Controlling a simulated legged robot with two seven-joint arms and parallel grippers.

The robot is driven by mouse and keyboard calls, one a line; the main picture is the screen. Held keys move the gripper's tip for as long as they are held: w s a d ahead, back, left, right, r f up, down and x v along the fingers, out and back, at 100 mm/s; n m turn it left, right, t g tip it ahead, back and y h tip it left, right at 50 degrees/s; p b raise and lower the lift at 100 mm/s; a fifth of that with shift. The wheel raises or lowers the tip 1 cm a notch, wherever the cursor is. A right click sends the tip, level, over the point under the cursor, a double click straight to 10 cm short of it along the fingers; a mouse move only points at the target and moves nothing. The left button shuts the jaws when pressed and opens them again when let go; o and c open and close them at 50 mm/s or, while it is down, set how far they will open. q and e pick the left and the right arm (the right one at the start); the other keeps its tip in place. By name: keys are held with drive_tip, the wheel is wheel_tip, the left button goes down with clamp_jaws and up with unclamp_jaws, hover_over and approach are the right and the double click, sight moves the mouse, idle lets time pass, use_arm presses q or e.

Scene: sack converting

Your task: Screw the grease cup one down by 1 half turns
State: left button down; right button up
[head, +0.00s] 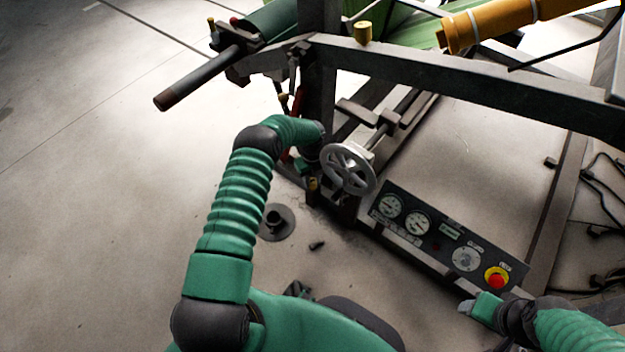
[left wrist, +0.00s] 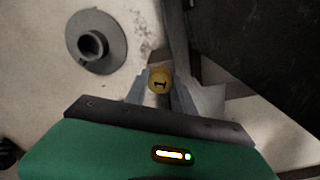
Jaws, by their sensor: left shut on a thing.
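Grease cup one (left wrist: 160,79) is a small brass-yellow cup with a black "1" on its top. In the left wrist view it sits between the two grey fingers of my left gripper (left wrist: 160,92), which is shut on it. In the head view my left arm reaches down beside the dark frame post, and the cup (head: 313,184) shows as a small brass spot just below the gripper (head: 311,176). The cup's lower part is hidden. My right gripper (head: 468,306) is at the lower right of the head view, by the control panel; its opening is too small to tell.
A grey handwheel (head: 348,169) stands close right of my left gripper. The control panel (head: 440,238) has gauges and a red stop button (head: 495,281). A dark beam (head: 470,85) crosses above, bearing another brass cup (head: 363,33). A dark round base (head: 277,222) lies on the floor.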

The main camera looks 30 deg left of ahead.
use_arm(q)
drive_tip(key=shift+w+a, duration=0.1)
drive_tip(key=c, duration=1.1)
unclamp_jaws()
drive_tip(key=shift+o, duration=0.2)
